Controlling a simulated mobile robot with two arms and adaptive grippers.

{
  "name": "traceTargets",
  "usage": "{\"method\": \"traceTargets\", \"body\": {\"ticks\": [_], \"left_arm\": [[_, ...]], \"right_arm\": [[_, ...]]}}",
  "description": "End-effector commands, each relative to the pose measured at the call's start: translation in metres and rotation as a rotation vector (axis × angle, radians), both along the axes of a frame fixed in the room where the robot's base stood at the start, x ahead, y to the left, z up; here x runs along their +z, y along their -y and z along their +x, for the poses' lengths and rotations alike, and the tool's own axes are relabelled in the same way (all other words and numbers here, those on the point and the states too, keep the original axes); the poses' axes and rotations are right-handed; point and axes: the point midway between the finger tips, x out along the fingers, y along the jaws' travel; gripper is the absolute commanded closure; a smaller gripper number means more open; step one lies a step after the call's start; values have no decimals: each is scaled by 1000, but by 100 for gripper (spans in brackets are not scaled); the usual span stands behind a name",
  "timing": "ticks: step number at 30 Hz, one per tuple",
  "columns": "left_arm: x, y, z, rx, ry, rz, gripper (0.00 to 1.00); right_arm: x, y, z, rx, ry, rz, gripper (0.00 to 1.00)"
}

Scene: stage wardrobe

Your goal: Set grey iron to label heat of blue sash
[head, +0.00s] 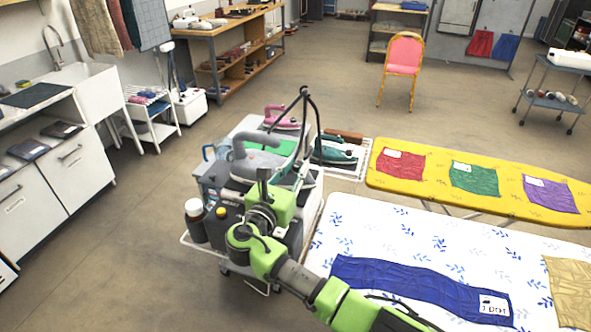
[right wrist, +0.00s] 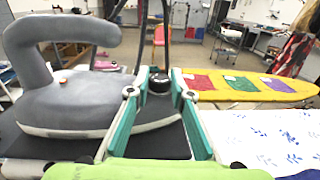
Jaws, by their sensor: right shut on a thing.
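The grey iron (head: 240,167) rests on the wheeled cart; its thick handle and body fill the left of the right wrist view (right wrist: 75,100). My right gripper (head: 264,182) is at the iron's right side. In the right wrist view its green fingers (right wrist: 158,86) are closed around a small dark dial (right wrist: 158,80) on the iron. The dial's markings cannot be read. The blue sash (head: 405,280) lies on the white, blue-patterned ironing board, with a white label (head: 494,306) at its right end. The label's print is too small to read surely. My left gripper is not in view.
A pink iron (head: 282,118) and a teal iron (head: 335,152) stand behind the grey one. A black cord rises beside my gripper. A yellow board (head: 400,187) holds red, green and purple cloths. A gold cloth (head: 572,290) lies right of the sash.

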Motion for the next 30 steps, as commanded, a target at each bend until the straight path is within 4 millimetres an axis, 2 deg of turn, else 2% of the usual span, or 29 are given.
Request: {"method": "traceTargets", "body": {"ticks": [6,7,8,9,20,30], "left_arm": [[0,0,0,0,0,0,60],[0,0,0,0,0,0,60],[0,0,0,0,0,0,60],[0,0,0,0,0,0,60],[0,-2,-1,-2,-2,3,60],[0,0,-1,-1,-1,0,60]], "right_arm": [[0,0,0,1,1,1,100],[1,0,0,1,1,1,72],[1,0,0,1,1,1,64],[1,0,0,1,1,1,62],[0,-2,-3,2,0,1,62],[-1,-21,-51,3,-1,3,62]]}}
